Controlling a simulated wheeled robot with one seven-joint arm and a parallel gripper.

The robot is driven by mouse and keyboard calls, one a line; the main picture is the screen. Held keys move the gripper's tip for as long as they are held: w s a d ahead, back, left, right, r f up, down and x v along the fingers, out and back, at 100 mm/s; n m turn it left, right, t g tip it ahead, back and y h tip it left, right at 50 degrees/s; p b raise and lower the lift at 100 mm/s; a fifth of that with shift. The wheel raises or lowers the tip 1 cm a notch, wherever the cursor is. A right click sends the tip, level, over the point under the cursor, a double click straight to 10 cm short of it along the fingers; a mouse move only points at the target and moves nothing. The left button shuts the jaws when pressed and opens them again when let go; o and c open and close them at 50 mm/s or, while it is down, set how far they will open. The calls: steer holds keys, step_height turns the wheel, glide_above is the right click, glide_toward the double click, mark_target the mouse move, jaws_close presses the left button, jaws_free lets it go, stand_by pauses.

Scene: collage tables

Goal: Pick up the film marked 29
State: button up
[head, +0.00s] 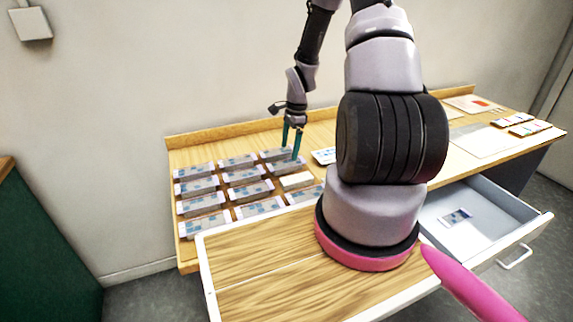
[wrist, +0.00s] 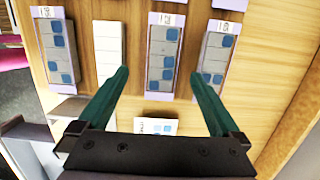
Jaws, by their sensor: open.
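Several grey stacks of films with blue squares stand on lilac bases on the wooden table; their labels are too small to read surely, so I cannot tell which is marked 29. My gripper (head: 290,150) is open and empty, pointing down by the back-right stack (head: 275,154). In the wrist view, a middle stack (wrist: 163,58) shows between the spread teal fingers (wrist: 160,76), with another stack (wrist: 216,60) to its right and one (wrist: 59,50) at far left. A white card with blue marks (wrist: 154,127) lies nearer the palm, partly hidden by it.
A plain cream stack (head: 297,181) stands among the film stacks; a cream stack also shows in the wrist view (wrist: 108,45). An open drawer (head: 500,215) holds a blue-marked card (head: 455,216). Small dark-edged items (head: 520,124) lie at far right. A raised wooden edge (head: 220,133) runs along the back.

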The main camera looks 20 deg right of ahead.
mark_target(286, 163)
steer(key=f, duration=0.4)
steer(key=shift+w+a+f, duration=0.2)
steer(key=shift+w+a, duration=0.05)
steer(key=shift+a, duration=0.1)
steer(key=c, duration=1.4)
steer(key=shift+r, duration=0.1)
